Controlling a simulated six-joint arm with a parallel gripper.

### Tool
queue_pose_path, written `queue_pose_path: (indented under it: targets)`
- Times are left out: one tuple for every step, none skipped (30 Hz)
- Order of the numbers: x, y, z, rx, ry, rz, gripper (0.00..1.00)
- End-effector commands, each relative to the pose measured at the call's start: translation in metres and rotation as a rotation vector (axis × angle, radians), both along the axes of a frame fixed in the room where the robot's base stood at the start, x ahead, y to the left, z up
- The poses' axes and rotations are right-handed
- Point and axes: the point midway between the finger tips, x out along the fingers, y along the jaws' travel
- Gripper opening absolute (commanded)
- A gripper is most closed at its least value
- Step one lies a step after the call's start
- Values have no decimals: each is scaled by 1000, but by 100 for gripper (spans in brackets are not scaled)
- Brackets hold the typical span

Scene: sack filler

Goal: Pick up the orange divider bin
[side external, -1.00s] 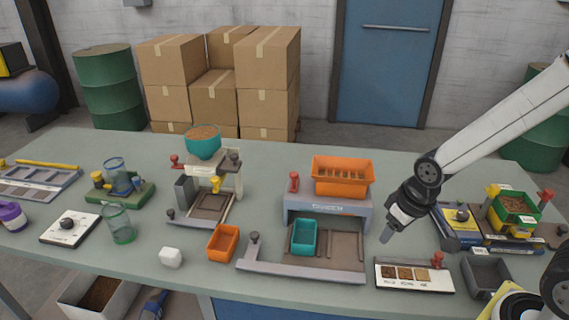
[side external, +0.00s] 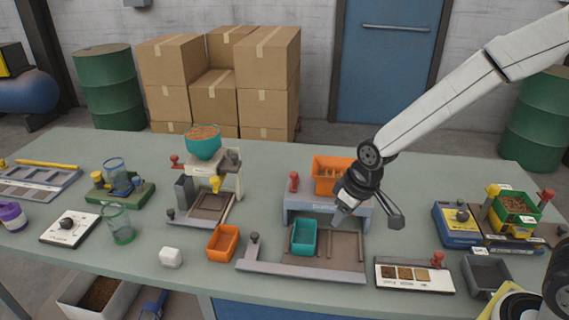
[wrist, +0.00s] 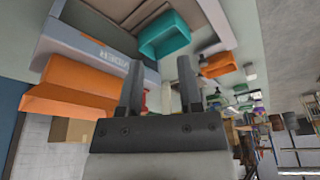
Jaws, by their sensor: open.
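A small orange bin (side external: 223,242) sits on the bench, left of the divider's tray, and looks empty. It also shows in the wrist view (wrist: 218,65), beyond my fingers. A larger orange slotted bin (side external: 331,171) sits on top of the grey divider stand (side external: 300,207), partly hidden by my wrist; it shows at the left of the wrist view (wrist: 70,88). A teal bin (side external: 304,237) stands in the divider's tray. My gripper (side external: 368,217) is open and empty, above and in front of the divider stand, right of the small orange bin; its spread fingers show in the wrist view (wrist: 160,85).
A white cube (side external: 171,257) lies left of the small orange bin. The tray's low rail and post (side external: 253,252) stand just right of that bin. A teal-hopper machine (side external: 207,170) stands behind.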

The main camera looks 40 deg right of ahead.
Motion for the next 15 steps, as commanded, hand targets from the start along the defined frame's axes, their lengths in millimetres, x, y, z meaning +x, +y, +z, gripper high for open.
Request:
queue_pose_path:
  targets:
    - [14, 11, -3, 2, -3, 33, 46]
    - [22, 17, -4, 3, -7, 54, 46]
    - [33, 25, -6, 6, -12, 79, 46]
    - [40, 31, -7, 6, -16, 99, 46]
    - [48, 38, -8, 8, -21, 119, 46]
    - [58, 46, -10, 10, -25, 144, 46]
    - [64, 53, -12, 12, -29, 164, 46]
    - [71, 60, -14, 13, -32, 184, 46]
    - [80, 70, -17, 15, -37, 210, 46]
    - [86, 77, -19, 17, -42, 229, 46]
    - [93, 85, -22, 19, -45, 249, 46]
    - [101, 94, -25, 21, -51, 275, 46]
    - [106, 102, -28, 23, -55, 296, 46]
    - [112, 110, -30, 26, -60, 314, 46]
    - [119, 121, -34, 28, -66, 341, 46]
